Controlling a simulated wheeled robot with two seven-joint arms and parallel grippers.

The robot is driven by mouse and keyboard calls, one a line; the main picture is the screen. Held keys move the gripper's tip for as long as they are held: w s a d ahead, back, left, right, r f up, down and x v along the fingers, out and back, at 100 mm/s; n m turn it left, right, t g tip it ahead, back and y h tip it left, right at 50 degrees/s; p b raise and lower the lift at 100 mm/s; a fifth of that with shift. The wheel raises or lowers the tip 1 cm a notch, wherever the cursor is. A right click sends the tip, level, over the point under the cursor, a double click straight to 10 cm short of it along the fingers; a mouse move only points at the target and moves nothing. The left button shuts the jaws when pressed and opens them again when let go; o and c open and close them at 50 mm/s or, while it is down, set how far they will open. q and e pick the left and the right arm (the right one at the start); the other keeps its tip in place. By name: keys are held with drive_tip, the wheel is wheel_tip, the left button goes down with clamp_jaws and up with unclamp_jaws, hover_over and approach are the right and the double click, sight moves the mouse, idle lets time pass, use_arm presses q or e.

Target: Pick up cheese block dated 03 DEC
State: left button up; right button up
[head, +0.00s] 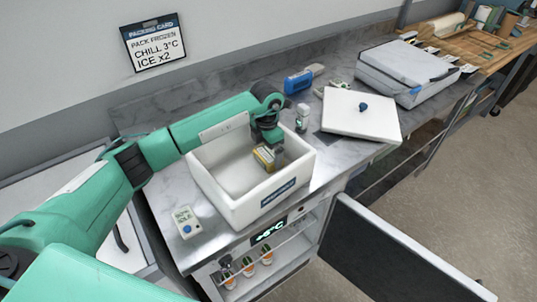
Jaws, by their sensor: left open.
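A small yellow block with a pale label (264,157), likely cheese, shows inside the open white box (225,205). Any date on it is too small to read. My left gripper (276,156) reaches down into the box from above, at the block's right side. Its jaws are open, and the fingers are partly hidden, so I cannot tell whether they touch the block. My right gripper is not in view.
A white lid (361,114) with a blue knob lies right of the box. A small pale device (187,221) sits at the counter's front left. Below, an open cabinet holds several orange-labelled containers (248,267); its dark door (395,262) swings out right. A grey case (406,70) stands farther back.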

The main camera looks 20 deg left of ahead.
sight(266, 154)
use_arm(q)
drive_tip(key=shift+a+f+p, duration=0.1)
drive_tip(key=shift+f+p, duration=0.35)
drive_tip(key=shift+f, duration=1.25)
drive_tip(key=c, duration=0.9)
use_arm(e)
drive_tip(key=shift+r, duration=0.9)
use_arm(q)
drive_tip(key=shift+w+r, duration=0.1)
drive_tip(key=shift+c, duration=0.2)
